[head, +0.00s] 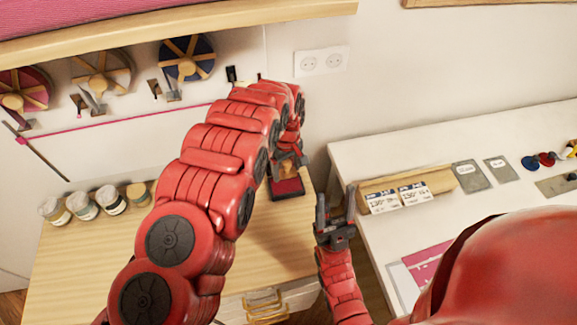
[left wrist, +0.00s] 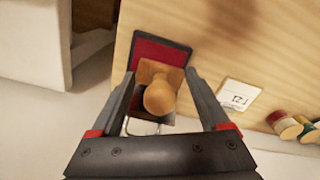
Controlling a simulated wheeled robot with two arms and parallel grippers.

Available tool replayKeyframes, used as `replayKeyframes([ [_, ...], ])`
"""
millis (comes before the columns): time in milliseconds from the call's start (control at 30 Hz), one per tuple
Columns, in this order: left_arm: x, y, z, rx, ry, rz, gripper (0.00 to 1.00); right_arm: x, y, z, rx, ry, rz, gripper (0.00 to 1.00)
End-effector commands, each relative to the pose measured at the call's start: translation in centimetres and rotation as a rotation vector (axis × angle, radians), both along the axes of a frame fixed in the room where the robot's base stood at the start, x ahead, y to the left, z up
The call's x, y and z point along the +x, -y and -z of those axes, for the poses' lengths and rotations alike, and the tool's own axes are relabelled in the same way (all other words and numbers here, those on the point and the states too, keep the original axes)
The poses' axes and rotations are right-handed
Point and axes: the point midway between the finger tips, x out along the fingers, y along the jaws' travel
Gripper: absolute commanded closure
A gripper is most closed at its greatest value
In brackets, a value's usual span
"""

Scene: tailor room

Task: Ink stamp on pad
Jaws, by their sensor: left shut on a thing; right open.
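The stamp (left wrist: 158,96) has a round wooden knob and a wooden base, seen from above in the left wrist view. My left gripper (left wrist: 161,76) is shut on it, one finger on each side. In the head view, my left gripper (head: 287,158) is partly hidden by my arm. The ink pad (left wrist: 160,52), red with a dark frame, lies under the stamp and shows beyond it. It also appears in the head view (head: 287,187) on the wooden table. I cannot tell whether stamp and pad touch. My right gripper (head: 336,215) is open and empty, right of the pad.
Several jars (head: 82,205) stand at the table's back left. A small white card (left wrist: 238,95) lies beside the pad. A white table (head: 440,150) on the right holds a wooden block with price cards (head: 398,197). Wall-mounted reels (head: 187,57) hang behind. A gap separates the two tables.

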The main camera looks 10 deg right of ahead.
Motion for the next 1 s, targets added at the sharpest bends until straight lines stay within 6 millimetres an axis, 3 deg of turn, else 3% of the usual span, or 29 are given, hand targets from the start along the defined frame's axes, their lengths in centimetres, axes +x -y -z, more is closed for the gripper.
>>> replayKeyframes([
  [600,-0.1,0.0,5.2,0.000,-0.001,0.001,0.76,0.0,0.0,1.4,0.000,0.000,0.000,0.45],
  [1000,-0.1,0.0,5.7,0.000,-0.001,0.001,0.76,0.0,0.0,1.5,0.000,0.000,0.000,0.45],
])
